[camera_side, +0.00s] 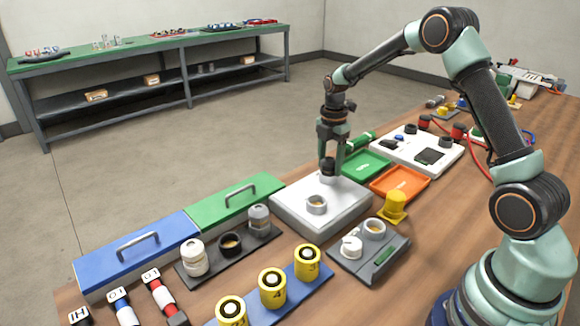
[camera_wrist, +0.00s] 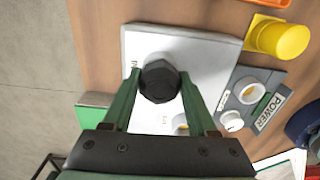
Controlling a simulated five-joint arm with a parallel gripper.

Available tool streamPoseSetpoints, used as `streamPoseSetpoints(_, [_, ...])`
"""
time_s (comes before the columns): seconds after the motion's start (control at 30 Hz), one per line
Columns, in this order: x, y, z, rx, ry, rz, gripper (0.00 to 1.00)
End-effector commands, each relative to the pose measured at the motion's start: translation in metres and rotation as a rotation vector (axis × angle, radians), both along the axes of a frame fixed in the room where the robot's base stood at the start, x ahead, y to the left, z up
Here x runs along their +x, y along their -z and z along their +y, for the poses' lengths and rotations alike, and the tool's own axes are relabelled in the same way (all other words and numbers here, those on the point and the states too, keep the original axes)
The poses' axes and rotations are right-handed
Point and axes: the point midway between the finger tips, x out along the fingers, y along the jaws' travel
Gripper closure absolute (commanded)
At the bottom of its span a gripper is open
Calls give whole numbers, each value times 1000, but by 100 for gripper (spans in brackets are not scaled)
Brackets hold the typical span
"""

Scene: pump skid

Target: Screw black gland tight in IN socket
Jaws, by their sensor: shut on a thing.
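My gripper (camera_side: 329,160) points down over the back part of the white block (camera_side: 291,213) and is shut on the black gland (camera_side: 328,169). In the wrist view my gripper's (camera_wrist: 160,95) two green fingers touch the sides of the gland (camera_wrist: 160,80), which shows a hexagonal top. The gland sits at a socket near the label printed on the white block (camera_wrist: 205,60); the socket under it is mostly hidden. I cannot tell how deep the gland sits. A second, light-coloured socket (camera_side: 316,204) on the block is open and empty.
A green tray (camera_side: 366,165) and an orange tray (camera_side: 400,184) lie right of the block. A grey POWER panel (camera_side: 372,258) and a yellow part (camera_side: 394,206) stand in front. Green and blue lidded boxes (camera_side: 235,204) stand left. Yellow numbered cylinders (camera_side: 272,288) are nearer.

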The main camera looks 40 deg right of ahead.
Motion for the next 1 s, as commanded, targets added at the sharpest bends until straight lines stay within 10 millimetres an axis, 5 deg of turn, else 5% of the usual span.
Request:
streamPoseSetpoints(0.63, [0, 0, 0, 0, 557, -2, 95])
streamPoseSetpoints(0.97, [1, 0, 0, 0, 625, -5, 95])
streamPoseSetpoints(1.0, [1, 0, 0, 0, 624, -5, 26])
